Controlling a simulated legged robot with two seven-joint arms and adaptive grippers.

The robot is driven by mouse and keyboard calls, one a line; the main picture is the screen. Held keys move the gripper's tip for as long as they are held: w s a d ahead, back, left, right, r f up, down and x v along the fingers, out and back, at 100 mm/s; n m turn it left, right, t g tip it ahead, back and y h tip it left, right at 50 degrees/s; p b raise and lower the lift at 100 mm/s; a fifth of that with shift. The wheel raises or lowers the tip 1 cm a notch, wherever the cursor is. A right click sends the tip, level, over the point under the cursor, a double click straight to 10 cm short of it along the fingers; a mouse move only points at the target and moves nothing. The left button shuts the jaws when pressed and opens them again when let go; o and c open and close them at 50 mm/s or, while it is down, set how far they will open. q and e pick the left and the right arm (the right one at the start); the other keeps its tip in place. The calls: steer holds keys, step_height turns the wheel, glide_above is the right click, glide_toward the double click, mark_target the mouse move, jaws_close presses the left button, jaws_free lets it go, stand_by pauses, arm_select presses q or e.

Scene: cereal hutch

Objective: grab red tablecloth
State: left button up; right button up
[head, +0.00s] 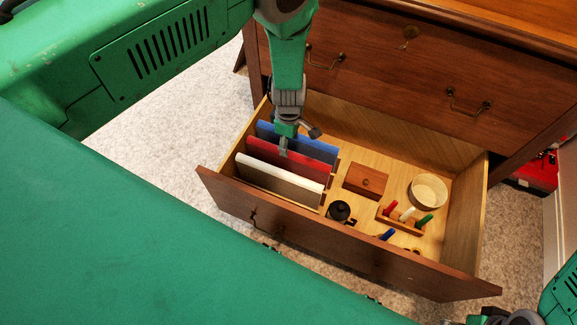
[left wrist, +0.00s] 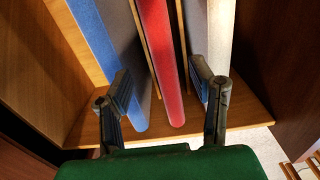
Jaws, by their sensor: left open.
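The red tablecloth (head: 290,165) is a flat folded piece standing on edge in the open drawer, between a blue one and a white one. It also shows in the left wrist view (left wrist: 160,60), running lengthwise between my fingers. My left gripper (head: 284,148) is over the red cloth, pointing down. In the left wrist view the left gripper (left wrist: 168,95) is open, one finger on each side of the red cloth, and I cannot tell whether they touch it. My right gripper (head: 490,317) shows only in part at the bottom right edge.
The blue cloth (head: 310,147) and white cloth (head: 280,180) stand close on either side. The drawer (head: 330,246) also holds a small wooden box (head: 366,181), a round bowl (head: 428,190), a dark pot (head: 339,210) and a peg rack (head: 402,219). The cabinet front (head: 390,80) rises behind.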

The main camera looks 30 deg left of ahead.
arm_select(q)
steer(key=b, duration=0.3)
glide_above(288, 168)
steer(key=w, duration=0.2)
step_height(288, 168, down, 6)
steer(key=shift+s+a+r, duration=0.1)
steer(key=shift+s+a, duration=0.15)
steer(key=shift+a, duration=0.1)
jaws_close()
